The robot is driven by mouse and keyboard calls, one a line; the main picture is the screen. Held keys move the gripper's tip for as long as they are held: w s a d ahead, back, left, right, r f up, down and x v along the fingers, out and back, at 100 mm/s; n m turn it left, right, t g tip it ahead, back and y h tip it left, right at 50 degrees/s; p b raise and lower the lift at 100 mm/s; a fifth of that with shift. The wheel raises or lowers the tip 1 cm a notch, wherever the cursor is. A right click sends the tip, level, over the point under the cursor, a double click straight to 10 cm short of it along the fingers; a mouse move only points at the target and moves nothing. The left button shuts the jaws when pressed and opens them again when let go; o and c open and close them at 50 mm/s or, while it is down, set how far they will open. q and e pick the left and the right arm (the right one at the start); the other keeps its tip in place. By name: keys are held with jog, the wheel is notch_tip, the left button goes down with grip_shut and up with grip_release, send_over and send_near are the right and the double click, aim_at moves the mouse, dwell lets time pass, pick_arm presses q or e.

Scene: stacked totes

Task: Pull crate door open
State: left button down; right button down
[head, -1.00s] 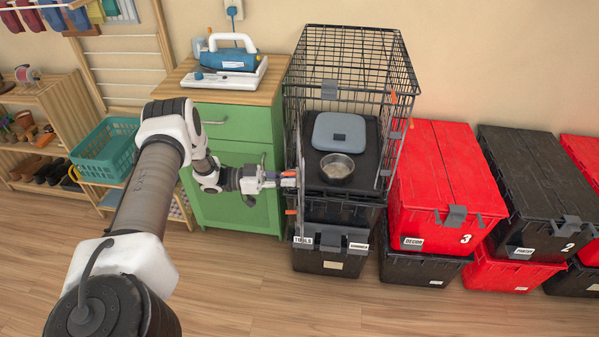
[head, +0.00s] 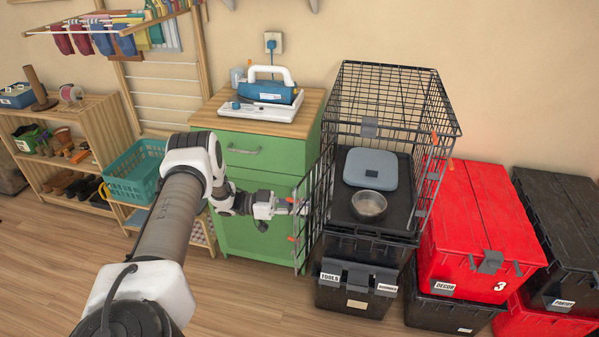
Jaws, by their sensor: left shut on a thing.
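The black wire crate (head: 395,90) stands on top of stacked black totes. Its wire door (head: 315,222) stands open at the crate's left front, swung out toward the green cabinet, with orange latch parts near its free edge. My left gripper (head: 292,207) is shut on the door at that edge, in front of the cabinet; its fingertips are small and partly hidden at the wires. Inside the crate are a grey-blue cushion or lid (head: 371,167) and a metal bowl (head: 369,206). My right gripper is out of view.
The green cabinet (head: 262,150) stands close behind my left gripper, with a blue iron (head: 272,91) on top. A teal basket (head: 134,172) is at left. Red (head: 470,235) and black totes (head: 562,235) stand right of the crate. The floor in front is clear.

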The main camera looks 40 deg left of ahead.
pick_arm(q)
jog(key=c, duration=1.3)
grip_release()
jog(key=shift+o, duration=0.2)
jog(key=v, duration=1.2)
